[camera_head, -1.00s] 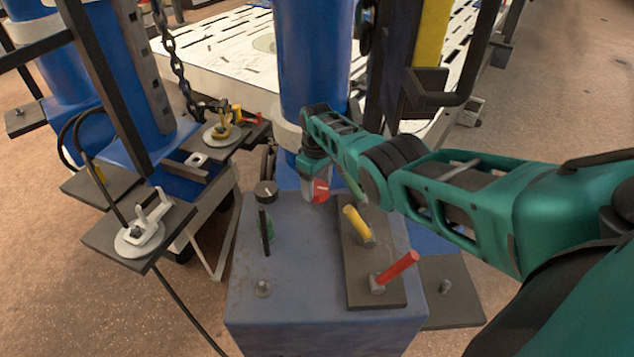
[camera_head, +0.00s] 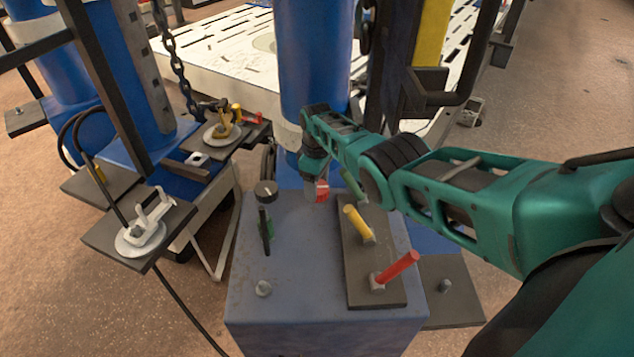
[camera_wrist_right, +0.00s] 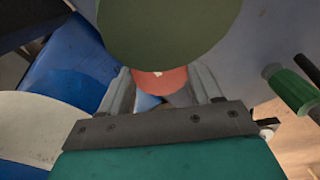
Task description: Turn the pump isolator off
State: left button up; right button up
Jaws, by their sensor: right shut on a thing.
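A red knob with a white mark (camera_head: 322,191) sits at the back of the blue-grey bench box, at the end of my right arm. My right gripper (camera_head: 314,190) is shut on this red knob. In the right wrist view, the red knob (camera_wrist_right: 160,80) shows between the two grey fingers of my right gripper (camera_wrist_right: 165,88). A large dark green round thing (camera_wrist_right: 168,25) covers part of the knob there. No label shows which control is the pump isolator. My left gripper is not in view.
On the box top (camera_head: 300,285) stand a black knob with a white mark (camera_head: 265,192), a black and green control (camera_head: 266,232), a yellow lever (camera_head: 357,222) and a red lever (camera_head: 398,269). A blue column (camera_head: 314,60) rises behind.

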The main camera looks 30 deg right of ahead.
jog(key=o, duration=1.1)
jog(key=shift+c, duration=0.2)
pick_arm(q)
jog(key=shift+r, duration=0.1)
pick_arm(e)
jog(key=shift+r+p, duration=0.3)
jog(key=shift+r, duration=0.05)
notch_tip(320, 180, up, 4)
jog(key=p, duration=0.3)
jog(key=shift+r, duration=0.2)
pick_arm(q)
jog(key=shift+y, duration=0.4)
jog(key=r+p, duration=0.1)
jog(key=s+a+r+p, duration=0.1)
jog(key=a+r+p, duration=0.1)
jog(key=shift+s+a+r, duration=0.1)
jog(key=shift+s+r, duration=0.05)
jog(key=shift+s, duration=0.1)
pick_arm(e)
notch_tip(320, 180, up, 8)
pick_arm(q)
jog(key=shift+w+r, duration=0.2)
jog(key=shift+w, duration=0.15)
pick_arm(e)
jog(key=shift+f, duration=0.15)
